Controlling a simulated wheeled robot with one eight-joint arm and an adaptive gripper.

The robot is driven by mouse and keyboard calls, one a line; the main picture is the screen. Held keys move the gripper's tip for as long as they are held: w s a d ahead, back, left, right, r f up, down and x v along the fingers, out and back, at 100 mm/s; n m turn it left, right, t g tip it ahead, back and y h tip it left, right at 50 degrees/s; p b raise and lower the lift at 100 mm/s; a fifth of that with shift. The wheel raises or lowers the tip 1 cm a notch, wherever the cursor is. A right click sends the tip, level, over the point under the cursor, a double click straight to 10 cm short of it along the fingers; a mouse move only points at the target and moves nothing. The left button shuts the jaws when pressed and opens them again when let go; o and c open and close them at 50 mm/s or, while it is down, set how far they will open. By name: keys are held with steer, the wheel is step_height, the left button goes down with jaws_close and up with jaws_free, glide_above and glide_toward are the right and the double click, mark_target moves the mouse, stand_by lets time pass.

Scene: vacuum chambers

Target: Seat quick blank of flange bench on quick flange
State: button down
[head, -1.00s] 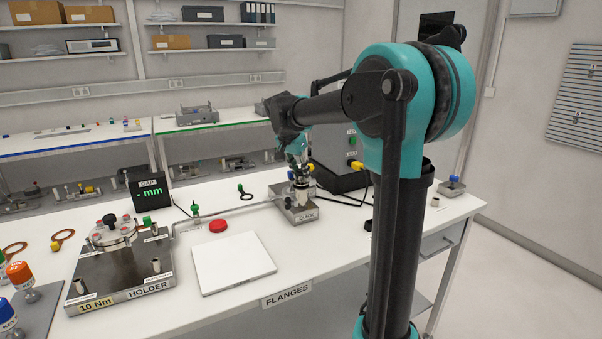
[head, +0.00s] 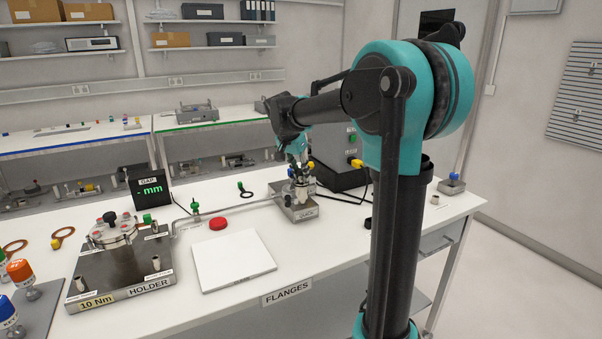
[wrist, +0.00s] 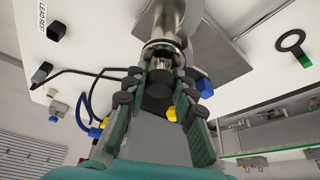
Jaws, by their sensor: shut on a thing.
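My gripper (head: 300,172) is over the QUICK stand (head: 300,214) at the back right of the flange bench. In the wrist view my gripper (wrist: 157,98) is shut on the black grip of the quick blank (wrist: 157,92). The blank's metal end faces the silver quick flange (wrist: 172,22) and lines up closely with its rim. I cannot tell whether it is fully seated, because the fingers and grip hide part of the joint. In the head view my fingers cover most of the blank and flange.
The holder plate (head: 125,270) is further left. A dark box (head: 340,150) with cables stands close behind my gripper.

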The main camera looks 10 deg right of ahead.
steer(key=c, duration=1.2)
jaws_free()
steer(key=shift+f, duration=0.1)
steer(key=shift+o, duration=0.2)
steer(key=shift+r, duration=3.55)
